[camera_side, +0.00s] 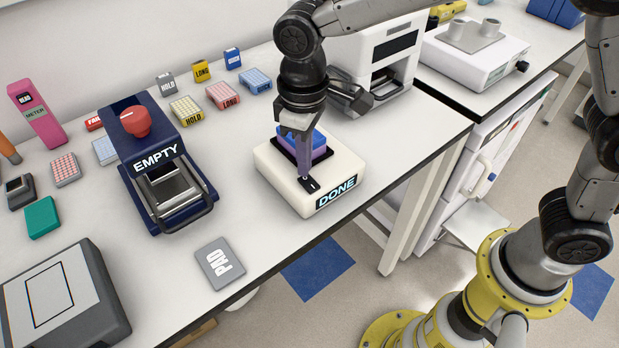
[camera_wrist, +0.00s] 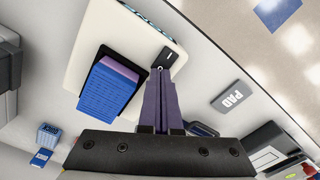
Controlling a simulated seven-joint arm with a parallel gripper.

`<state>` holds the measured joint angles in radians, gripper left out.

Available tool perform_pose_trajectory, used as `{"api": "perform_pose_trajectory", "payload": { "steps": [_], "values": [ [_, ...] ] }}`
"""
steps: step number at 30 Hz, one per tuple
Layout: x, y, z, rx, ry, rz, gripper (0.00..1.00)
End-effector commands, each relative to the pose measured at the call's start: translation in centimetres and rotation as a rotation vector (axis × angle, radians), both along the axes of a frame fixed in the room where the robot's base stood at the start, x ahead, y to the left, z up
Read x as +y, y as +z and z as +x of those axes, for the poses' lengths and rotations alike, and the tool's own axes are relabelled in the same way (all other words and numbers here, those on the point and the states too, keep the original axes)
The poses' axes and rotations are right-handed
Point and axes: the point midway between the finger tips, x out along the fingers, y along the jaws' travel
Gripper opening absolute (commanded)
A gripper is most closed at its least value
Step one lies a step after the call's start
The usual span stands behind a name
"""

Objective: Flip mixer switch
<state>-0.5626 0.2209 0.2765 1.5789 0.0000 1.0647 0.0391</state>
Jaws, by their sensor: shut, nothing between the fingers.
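The mixer (camera_side: 285,180) is a cream-white box with a "DONE" display on its front, near the front edge of the bench. A blue and purple plate (camera_side: 309,147) sits on its dark top platform. The black switch (camera_side: 310,185) is on the mixer's top near the front; it also shows in the wrist view (camera_wrist: 165,56). My gripper (camera_side: 305,176) points down with its purple fingers shut and empty. The fingertips are at the switch, at its edge; I cannot tell whether they touch it. In the wrist view the plate (camera_wrist: 110,88) lies beside the fingers.
A blue device marked "EMPTY" (camera_side: 158,158) with a red knob stands left of the mixer. A grey "PAD" (camera_side: 220,263) lies near the front edge. A white machine (camera_side: 378,55) stands behind right. Several labelled plates and small blocks lie at the back.

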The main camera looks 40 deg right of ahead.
Motion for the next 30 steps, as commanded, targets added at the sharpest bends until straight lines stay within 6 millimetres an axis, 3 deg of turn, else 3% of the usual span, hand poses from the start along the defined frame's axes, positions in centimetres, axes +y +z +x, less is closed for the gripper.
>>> {"api": "perform_pose_trajectory", "payload": {
  "steps": [30],
  "values": [
    [0.0,-1.4,0.0,0.002,0.0,-0.001,0.0]
  ]
}}
